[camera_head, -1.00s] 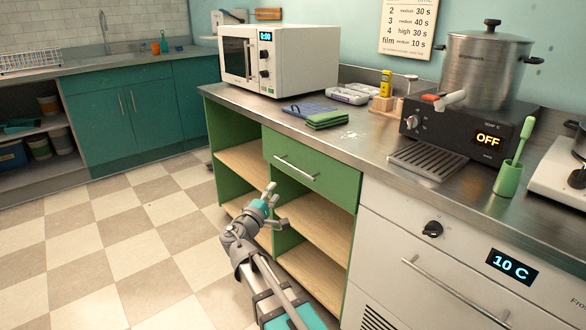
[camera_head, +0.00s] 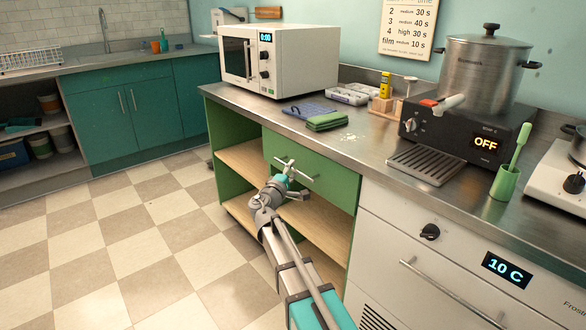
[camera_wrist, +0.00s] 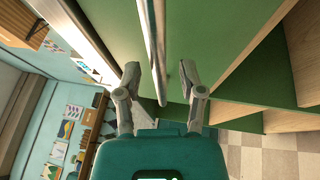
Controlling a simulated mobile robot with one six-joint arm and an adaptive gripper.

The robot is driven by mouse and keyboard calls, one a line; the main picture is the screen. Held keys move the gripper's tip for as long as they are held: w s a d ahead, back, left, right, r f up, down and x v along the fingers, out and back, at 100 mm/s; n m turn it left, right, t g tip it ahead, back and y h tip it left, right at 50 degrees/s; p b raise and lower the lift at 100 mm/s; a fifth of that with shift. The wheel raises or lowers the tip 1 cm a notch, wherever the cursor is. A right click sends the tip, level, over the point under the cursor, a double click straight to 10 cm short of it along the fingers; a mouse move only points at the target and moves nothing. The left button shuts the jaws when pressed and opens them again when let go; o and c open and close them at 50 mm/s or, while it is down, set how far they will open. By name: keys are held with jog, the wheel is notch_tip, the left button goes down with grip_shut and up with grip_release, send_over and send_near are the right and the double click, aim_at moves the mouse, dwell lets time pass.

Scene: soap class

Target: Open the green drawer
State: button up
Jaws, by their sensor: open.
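The green drawer (camera_head: 335,181) is closed in the green cabinet under the steel counter. Its metal bar handle (camera_wrist: 153,45) runs lengthwise between my fingers in the wrist view. My gripper (camera_head: 291,176) is in front of the drawer at handle height and hides part of the handle in the head view. In the wrist view my gripper (camera_wrist: 164,82) is open, with one finger on each side of the bar. I cannot tell whether either finger touches it.
Open wooden shelves (camera_head: 314,224) lie below the drawer. A white freezer front (camera_head: 440,262) with its own handle stands to the right. A blue cloth and a green cloth (camera_head: 328,121) lie on the counter above. The checkered floor (camera_head: 130,245) at left is clear.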

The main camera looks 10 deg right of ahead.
jog(key=shift+w+d, duration=0.2)
jog(key=shift+w, duration=0.05)
grip_shut()
dwell(0.3)
